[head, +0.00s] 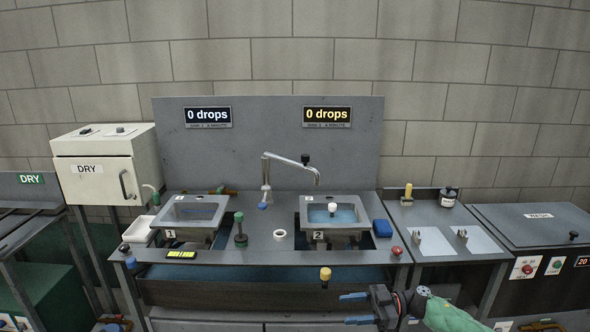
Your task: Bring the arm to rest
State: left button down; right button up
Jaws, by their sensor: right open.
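My right gripper (350,308) is at the bottom of the head view, right of centre. Its two blue-tipped fingers point left and stand apart, with nothing between them. It is in front of the sink counter, below the counter's front edge and just below a yellow knob (325,274). My right arm (445,312), with a green part, comes in from the bottom right. My left gripper is not in view.
The counter holds sink 1 (191,212), sink 2 (331,213) with blue water, a faucet (290,161), a white ring (279,234) and a blue sponge-like block (382,228). A white DRY cabinet (95,168) stands left; a WASH unit (535,222) stands right.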

jog(key=w+d+r+m+t+h, duration=0.2)
jog(key=w+d+t+h, duration=0.1)
jog(key=w+t, duration=0.9)
jog(key=w+d+r+m+t+h, duration=0.2)
jog(key=w+d+m+t+h, duration=0.55)
jog(key=h, duration=0.55)
jog(key=s+f+m+g+h, duration=0.45)
jog(key=s+f+g, duration=0.55)
jog(key=s+f, duration=0.95)
jog(key=s+a+f+m+g+y, duration=0.1)
jog(key=s+a+f+g, duration=0.1)
jog(key=s+f, duration=0.6)
jog(key=s+a+f+m+g+y, duration=0.1)
jog(key=s+a+f, duration=0.3)
jog(key=s, duration=1.2)
jog(key=s+a+f+m+g+y, duration=0.1)
jog(key=s+a+f+g, duration=0.2)
jog(key=s+f, duration=0.8)
jog(key=shift+s+a+f+m+g, duration=0.35)
jog(key=shift+s+m+g, duration=0.05)
jog(key=shift+s+g, duration=0.1)
